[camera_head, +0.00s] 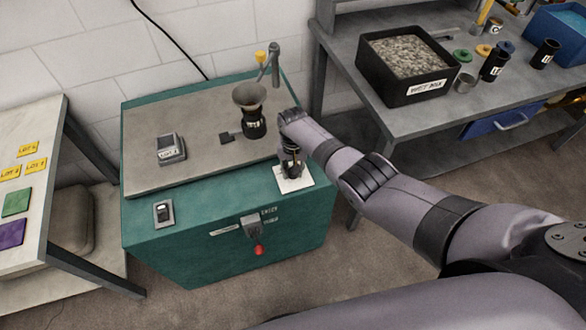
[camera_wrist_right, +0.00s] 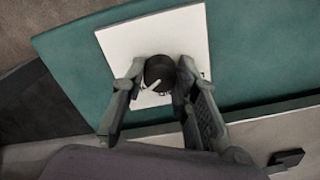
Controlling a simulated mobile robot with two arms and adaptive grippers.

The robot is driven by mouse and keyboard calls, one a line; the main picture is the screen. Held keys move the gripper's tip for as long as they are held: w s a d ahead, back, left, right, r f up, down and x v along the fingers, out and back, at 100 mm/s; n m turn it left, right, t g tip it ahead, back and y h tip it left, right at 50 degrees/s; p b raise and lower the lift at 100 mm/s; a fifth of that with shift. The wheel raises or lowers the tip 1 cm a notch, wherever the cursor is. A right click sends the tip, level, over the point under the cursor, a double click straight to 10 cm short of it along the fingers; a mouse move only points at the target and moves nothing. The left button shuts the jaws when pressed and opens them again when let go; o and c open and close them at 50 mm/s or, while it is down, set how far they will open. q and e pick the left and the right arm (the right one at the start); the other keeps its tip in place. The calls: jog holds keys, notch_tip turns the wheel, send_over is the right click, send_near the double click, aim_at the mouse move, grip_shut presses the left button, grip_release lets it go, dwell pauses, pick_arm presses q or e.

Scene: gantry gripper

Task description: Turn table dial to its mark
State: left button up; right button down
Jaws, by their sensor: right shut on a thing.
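The dial (camera_wrist_right: 160,73) is a dark round knob with a pale pointer line, on a white square plate (camera_wrist_right: 184,29) in the right wrist view. In the head view the white plate (camera_head: 294,184) lies on the front right corner of the green table (camera_head: 185,238). My right gripper (camera_wrist_right: 158,84) points down at the dial, with a finger on each side, shut on it. In the head view my right gripper (camera_head: 291,168) hides most of the dial. I cannot make out the mark on the plate. My left gripper is not in view.
A funnel-like cup (camera_head: 249,95) on a dark stand and a grey labelled device (camera_head: 170,149) stand on the table's grey top. A switch (camera_head: 163,213) sits front left, and a lever with a red knob (camera_head: 259,249) is on the front face. A grey bench (camera_head: 440,110) stands right.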

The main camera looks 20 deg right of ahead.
jog(key=c, duration=1.2)
grip_release()
jog(key=shift+c, duration=0.2)
jog(key=shift+r, duration=0.1)
jog(key=shift+w+a, duration=0.1)
jog(key=shift+a, duration=0.1)
jog(key=shift+w+a+r, duration=0.1)
jog(key=shift+a+r, duration=0.05)
jog(key=shift+r, duration=0.7)
notch_tip(320, 180, up, 10)
jog(key=d, duration=0.1)
jog(key=shift+s, duration=0.3)
jog(key=shift+d, duration=0.1)
